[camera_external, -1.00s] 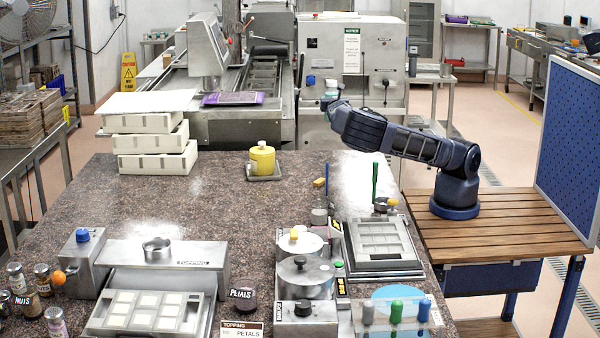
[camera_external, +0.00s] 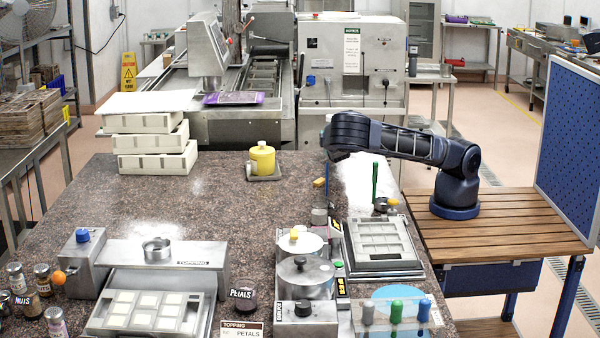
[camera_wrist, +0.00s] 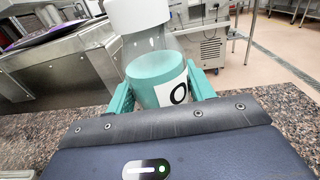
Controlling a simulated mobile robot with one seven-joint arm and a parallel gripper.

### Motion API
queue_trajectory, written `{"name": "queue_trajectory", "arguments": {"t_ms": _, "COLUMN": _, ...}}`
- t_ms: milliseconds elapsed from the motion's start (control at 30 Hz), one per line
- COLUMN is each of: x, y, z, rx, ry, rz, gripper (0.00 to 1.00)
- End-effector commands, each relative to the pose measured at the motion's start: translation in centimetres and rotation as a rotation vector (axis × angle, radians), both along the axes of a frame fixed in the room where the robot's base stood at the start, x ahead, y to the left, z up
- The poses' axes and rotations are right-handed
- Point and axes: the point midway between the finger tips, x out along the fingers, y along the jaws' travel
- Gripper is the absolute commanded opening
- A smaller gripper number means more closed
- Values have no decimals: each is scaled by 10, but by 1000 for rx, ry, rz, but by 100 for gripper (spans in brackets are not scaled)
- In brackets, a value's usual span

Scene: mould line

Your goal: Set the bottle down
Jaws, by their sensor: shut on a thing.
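The bottle (camera_wrist: 155,62) shows in the wrist view, with a teal lower part, a clear middle, a white top and a white label with a black ring. The teal fingers of my gripper (camera_wrist: 162,95) are on either side of it, shut on it. The bottle's upper end is cut off by the frame edge. In the external view my dark wrist sits over the back right of the speckled worktop (camera_external: 215,215) and hides the gripper and bottle. I cannot tell the bottle's height above the top.
A yellow pot (camera_external: 262,160) on a small tray stands left of my wrist. A green upright stick (camera_external: 375,182) and a grey framed tray (camera_external: 380,240) are nearer the camera. White stacked boxes (camera_external: 155,145) stand at the back left. The worktop's left middle is clear.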

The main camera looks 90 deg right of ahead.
Motion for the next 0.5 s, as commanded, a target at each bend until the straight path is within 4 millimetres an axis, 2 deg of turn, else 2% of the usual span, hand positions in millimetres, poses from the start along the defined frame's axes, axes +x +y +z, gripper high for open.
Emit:
{"name": "queue_trajectory", "arguments": {"t_ms": 133, "x": 0, "y": 0, "z": -15, "rx": 0, "ry": -1, "rz": -1, "gripper": 20}}
{"name": "queue_trajectory", "arguments": {"t_ms": 500, "x": 0, "y": 0, "z": -19, "rx": -1, "ry": 1, "rz": 0, "gripper": 20}}
